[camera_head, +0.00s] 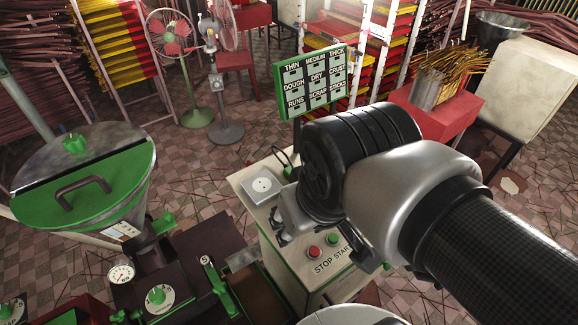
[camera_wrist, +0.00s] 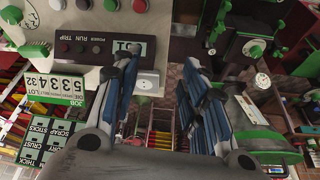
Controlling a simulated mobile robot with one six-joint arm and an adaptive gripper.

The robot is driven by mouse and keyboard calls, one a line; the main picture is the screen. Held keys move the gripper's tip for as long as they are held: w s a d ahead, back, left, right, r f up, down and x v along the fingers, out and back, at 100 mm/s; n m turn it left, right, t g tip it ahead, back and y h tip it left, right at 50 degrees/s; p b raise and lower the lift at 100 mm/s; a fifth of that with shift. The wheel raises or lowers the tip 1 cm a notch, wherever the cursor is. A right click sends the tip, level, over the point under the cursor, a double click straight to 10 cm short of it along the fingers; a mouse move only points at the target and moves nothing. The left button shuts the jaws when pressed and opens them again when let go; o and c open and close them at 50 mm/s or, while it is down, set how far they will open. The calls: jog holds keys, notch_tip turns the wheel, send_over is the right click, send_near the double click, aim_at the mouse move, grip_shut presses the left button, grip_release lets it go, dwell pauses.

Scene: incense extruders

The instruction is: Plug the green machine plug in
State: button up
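A grey socket box with a round outlet (camera_head: 262,186) sits on the pale cabinet top, left of my gripper. A small green piece (camera_head: 288,172) beside a black cable loop looks like the green plug; my wrist partly crowds it, and I cannot make out its pins. My gripper (camera_head: 285,222) hangs over the cabinet top, between the socket box and the buttons. In the wrist view its two blue-grey fingers (camera_wrist: 163,72) stand well apart with nothing held between them. A white outlet (camera_wrist: 147,83) shows beyond the left finger.
The red stop (camera_head: 314,251) and green start (camera_head: 333,239) buttons are close to my gripper. A green label board (camera_head: 313,83) rises behind the cabinet. The green-lidded machine (camera_head: 85,185) stands at left. Free floor lies behind the cabinet.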

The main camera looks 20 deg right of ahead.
jog(key=w+d+r+g+p, duration=0.1)
jog(key=w+r+p, duration=0.2)
jog(key=w+r, duration=0.25)
jog(key=n+g+p, duration=0.2)
jog(key=g+p, duration=0.1)
jog(key=p, duration=0.8)
send_over(289, 167)
notch_tip(289, 167, down, 4)
jog(key=r, duration=0.1)
jog(key=shift+f, duration=0.3)
notch_tip(289, 167, down, 12)
jog(key=shift+f, duration=0.1)
